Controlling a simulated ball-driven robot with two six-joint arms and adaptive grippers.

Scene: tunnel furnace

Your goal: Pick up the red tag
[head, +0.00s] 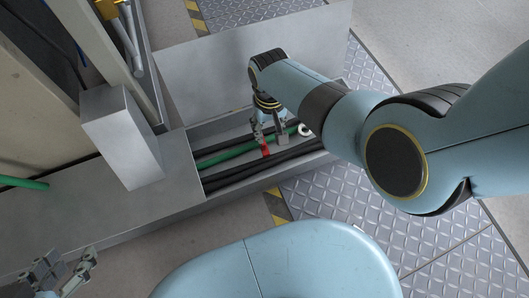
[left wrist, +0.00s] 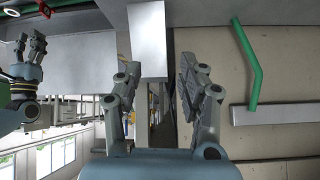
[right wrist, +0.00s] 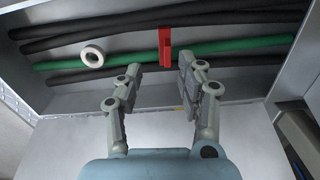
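The red tag (head: 265,151) is around or on the green pipe (head: 228,153) in the open trench. It also shows upright in the right wrist view (right wrist: 165,46). My right gripper (head: 270,138) is over the trench beside the tag. In the right wrist view its fingers (right wrist: 160,72) are apart with nothing between them, and the tag is just beyond the fingertips, near the gap. My left gripper (head: 68,273) is at the lower left of the head view, away from the tag. In the left wrist view its fingers (left wrist: 158,75) are apart and empty.
Several black cables (head: 222,179) run alongside the green pipe. A white ring (right wrist: 92,56) lies near the pipe, left of the tag in the right wrist view. A grey metal box (head: 124,138) stands left of the trench. Metal walls (head: 262,187) bound the trench.

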